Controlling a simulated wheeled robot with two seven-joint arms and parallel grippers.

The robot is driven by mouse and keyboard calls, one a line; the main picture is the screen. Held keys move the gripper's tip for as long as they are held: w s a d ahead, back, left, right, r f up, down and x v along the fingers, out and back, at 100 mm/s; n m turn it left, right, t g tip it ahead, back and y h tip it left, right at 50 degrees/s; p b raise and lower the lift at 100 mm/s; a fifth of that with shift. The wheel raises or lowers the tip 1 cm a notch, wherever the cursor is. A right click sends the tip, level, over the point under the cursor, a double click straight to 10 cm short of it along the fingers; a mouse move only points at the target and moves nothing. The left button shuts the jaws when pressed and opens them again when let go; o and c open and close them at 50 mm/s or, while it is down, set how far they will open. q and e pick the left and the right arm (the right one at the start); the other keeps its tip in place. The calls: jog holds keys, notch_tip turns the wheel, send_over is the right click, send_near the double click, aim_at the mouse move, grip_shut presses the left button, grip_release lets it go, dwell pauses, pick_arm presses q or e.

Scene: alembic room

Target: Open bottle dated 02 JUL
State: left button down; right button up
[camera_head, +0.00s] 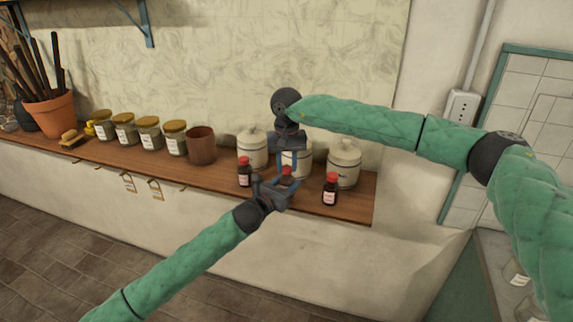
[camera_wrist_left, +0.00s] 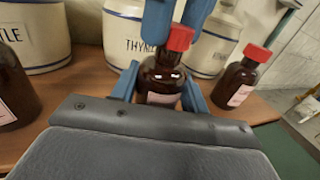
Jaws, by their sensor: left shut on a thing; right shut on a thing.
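Three small brown bottles with red caps stand along the shelf front; their dates are too small to read. My left gripper (camera_head: 279,188) is shut around the body of the middle bottle (camera_wrist_left: 163,84), one blue finger on each side. My right gripper (camera_head: 288,164) comes down from above, shut on that bottle's red cap (camera_wrist_left: 180,38). The cap sits at the bottle's top; whether it is loosened cannot be told. The other bottles are the left one (camera_head: 244,174) and the right one (camera_head: 330,190), both capped. The middle bottle is mostly hidden in the head view.
Cream lidded jars, including one at left (camera_head: 251,150) and one at right (camera_head: 343,165), stand close behind the bottles. A brown pot (camera_head: 202,147) and several labelled glass jars (camera_head: 149,133) stand farther left. The wooden shelf (camera_head: 353,208) ends just right of the bottles.

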aim_at(287, 168)
jog(key=shift+w+r, duration=0.1)
jog(key=shift+r, duration=0.15)
dwell(0.4)
jog(key=shift+r, duration=0.7)
jog(key=shift+r, duration=0.2)
jog(key=shift+r, duration=1.95)
pick_arm(q)
jog(key=c, duration=0.7)
grip_release()
jog(key=shift+o, duration=0.2)
